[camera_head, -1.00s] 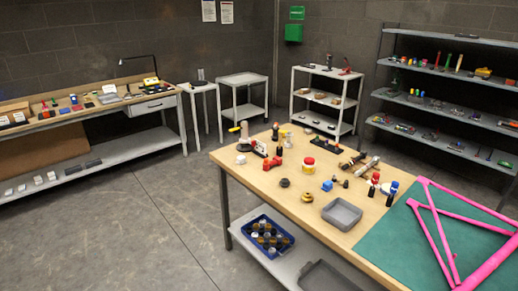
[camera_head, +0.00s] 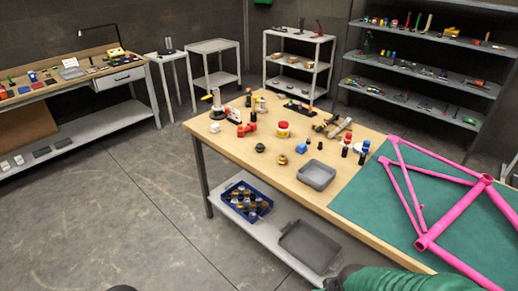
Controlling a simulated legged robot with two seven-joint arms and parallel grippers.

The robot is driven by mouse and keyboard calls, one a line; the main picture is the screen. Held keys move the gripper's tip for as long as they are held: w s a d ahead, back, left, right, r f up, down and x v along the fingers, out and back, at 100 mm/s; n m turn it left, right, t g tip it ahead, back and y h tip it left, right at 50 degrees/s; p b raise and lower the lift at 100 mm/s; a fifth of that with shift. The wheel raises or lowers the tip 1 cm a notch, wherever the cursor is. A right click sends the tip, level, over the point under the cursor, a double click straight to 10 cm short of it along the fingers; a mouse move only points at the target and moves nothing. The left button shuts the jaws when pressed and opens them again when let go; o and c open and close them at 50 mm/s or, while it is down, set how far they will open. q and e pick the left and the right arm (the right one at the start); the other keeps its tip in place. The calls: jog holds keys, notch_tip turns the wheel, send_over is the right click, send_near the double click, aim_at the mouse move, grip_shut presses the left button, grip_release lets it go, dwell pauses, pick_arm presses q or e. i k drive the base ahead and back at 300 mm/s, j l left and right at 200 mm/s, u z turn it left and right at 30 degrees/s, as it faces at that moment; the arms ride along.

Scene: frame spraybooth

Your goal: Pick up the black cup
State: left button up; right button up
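Several small dark items stand on the wooden workbench (camera_head: 232,165). A small, low, dark round piece (camera_head: 260,148) sits near its front left edge. It is too small to tell whether it is the black cup. Dark upright items stand at the bench's right (camera_head: 363,157), beside the green mat. No gripper is clearly in view. A green and dark part, which looks like my own arm, shows at the bottom edge, and a dark shape shows at the bottom left.
A grey tray (camera_head: 316,176) and a pink frame (camera_head: 487,181) on a green mat (camera_head: 370,213) take up the bench's right. A blue crate (camera_head: 268,212) and a dark tray (camera_head: 309,244) are on the lower shelf. Shelves line the back; the floor at left is clear.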

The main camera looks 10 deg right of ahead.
aim_at(260, 148)
jog(key=z, duration=1.95)
jog(key=u, duration=1.75)
jog(key=i+j+z, duration=0.2)
jog(key=i+j, duration=0.2)
jog(key=i, duration=0.15)
